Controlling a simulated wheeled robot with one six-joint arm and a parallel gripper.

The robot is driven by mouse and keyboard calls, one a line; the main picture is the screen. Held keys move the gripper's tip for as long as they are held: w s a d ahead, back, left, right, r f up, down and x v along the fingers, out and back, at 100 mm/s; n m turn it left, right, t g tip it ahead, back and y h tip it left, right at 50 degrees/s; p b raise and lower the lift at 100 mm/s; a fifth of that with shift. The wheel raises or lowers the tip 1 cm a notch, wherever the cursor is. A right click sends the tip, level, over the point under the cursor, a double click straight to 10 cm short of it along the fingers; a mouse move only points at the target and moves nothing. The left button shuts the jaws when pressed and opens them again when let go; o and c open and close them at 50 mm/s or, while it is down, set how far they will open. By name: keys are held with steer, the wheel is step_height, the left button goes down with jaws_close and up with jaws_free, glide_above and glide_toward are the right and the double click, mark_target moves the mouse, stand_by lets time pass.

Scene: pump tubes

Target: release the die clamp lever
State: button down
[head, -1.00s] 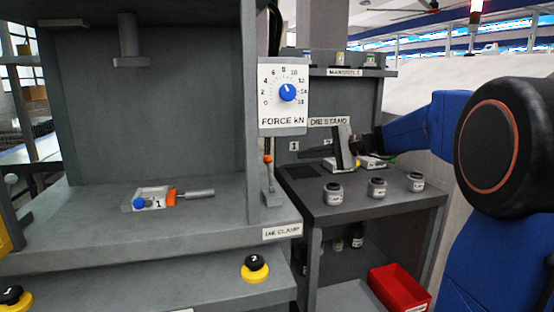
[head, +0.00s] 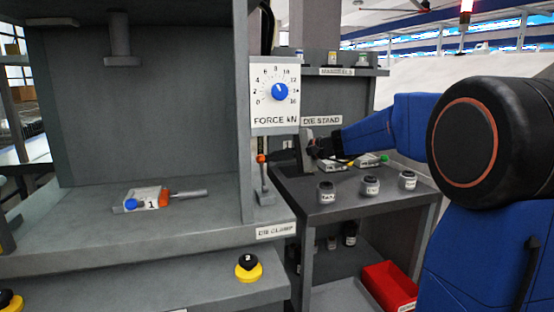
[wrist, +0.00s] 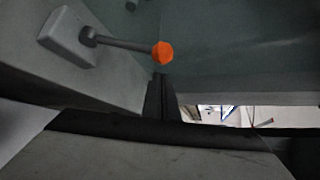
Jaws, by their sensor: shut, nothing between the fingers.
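The die clamp lever (head: 264,180) is a thin grey rod with an orange knob, standing nearly upright at the right edge of the press bed, above the DIE CLAMP label (head: 276,231). In the wrist view its orange knob (wrist: 163,53), rod and grey base block (wrist: 68,36) show clearly. My gripper (head: 270,157) is shut and empty, its tips just right of the knob in the head view. In the wrist view the dark fingers (wrist: 160,88) end just below the knob. I cannot tell whether they touch it.
A die marked 1 (head: 150,200) with an orange part and a grey handle lies on the press bed. The force dial panel (head: 276,95) hangs above the lever. The die stand (head: 345,207) holds several small jars. A red bin (head: 388,285) sits below.

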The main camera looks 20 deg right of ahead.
steer(key=shift+s+a+r, duration=0.3)
steer(key=shift+s+a, duration=0.05)
steer(key=shift+s, duration=0.3)
steer(key=shift+s, duration=0.1)
